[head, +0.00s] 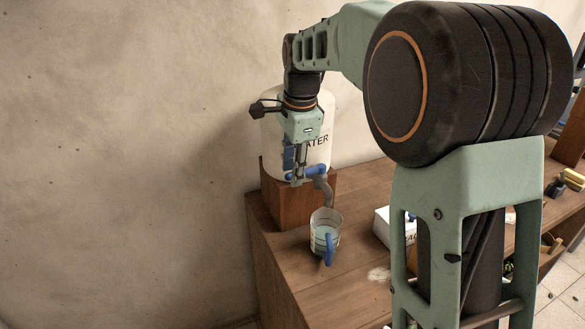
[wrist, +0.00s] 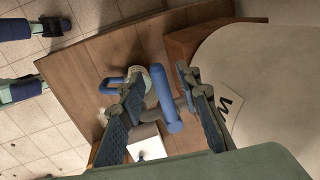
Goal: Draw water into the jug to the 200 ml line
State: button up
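The white water container (head: 282,140), lettered "WATER", stands on a wooden block (head: 285,203). Its grey tap (head: 327,186) has a blue lever (head: 305,172), also in the wrist view (wrist: 166,97). The clear jug (head: 326,222) with a blue handle (head: 329,250) stands upright on the bench below the spout. It shows in the wrist view (wrist: 143,73), partly hidden behind a finger. My gripper (head: 297,180) is at the tap. In the wrist view its fingers (wrist: 160,82) are apart, with the lever between them and no clear grip. I cannot read the water level.
A white box (head: 383,228) with lettering stands right of the jug, partly behind my arm. The wooden bench (head: 345,295) is clear in front of the jug. A plain wall is close behind the container. Small yellow and dark items (head: 572,178) lie far right.

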notch_tip(320, 180, up, 12)
jog(key=s, duration=0.2)
jog(key=shift+d, duration=0.45)
jog(key=shift+s+f, duration=0.1)
jog(key=shift+s, duration=0.05)
